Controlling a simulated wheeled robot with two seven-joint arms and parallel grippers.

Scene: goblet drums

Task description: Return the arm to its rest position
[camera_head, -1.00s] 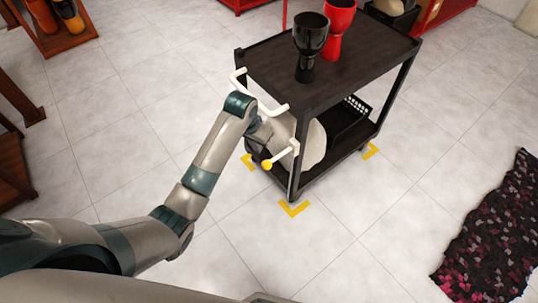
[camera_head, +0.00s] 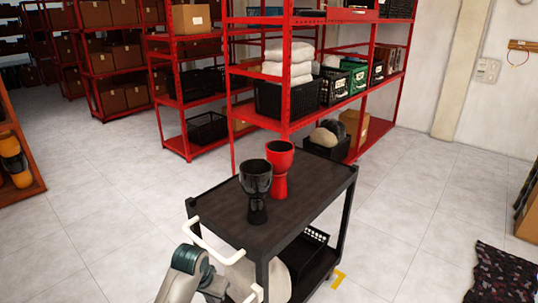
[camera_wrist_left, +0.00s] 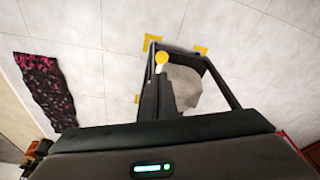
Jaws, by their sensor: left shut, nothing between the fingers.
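My left arm reaches in from the bottom of the head view to the near end of the black cart (camera_head: 290,222). My left gripper (camera_wrist_left: 157,100) shows in the wrist view as dark, shut fingers with nothing held. The yellow knob of a lever (camera_wrist_left: 162,58) shows just past the fingertips; whether they touch cannot be told. In the head view the hand is low beside the cart's white handle (camera_head: 208,243), partly cut off by the frame's bottom edge. My right gripper is not in view.
A black goblet drum (camera_head: 257,190) and a red one (camera_head: 280,170) stand on the cart's top. A pale rounded thing (camera_head: 277,280) is on its lower shelf. Red shelving (camera_head: 285,110) stands behind. Open tiled floor (camera_head: 110,225) lies left; a dark patterned rug (camera_head: 500,272) lies right.

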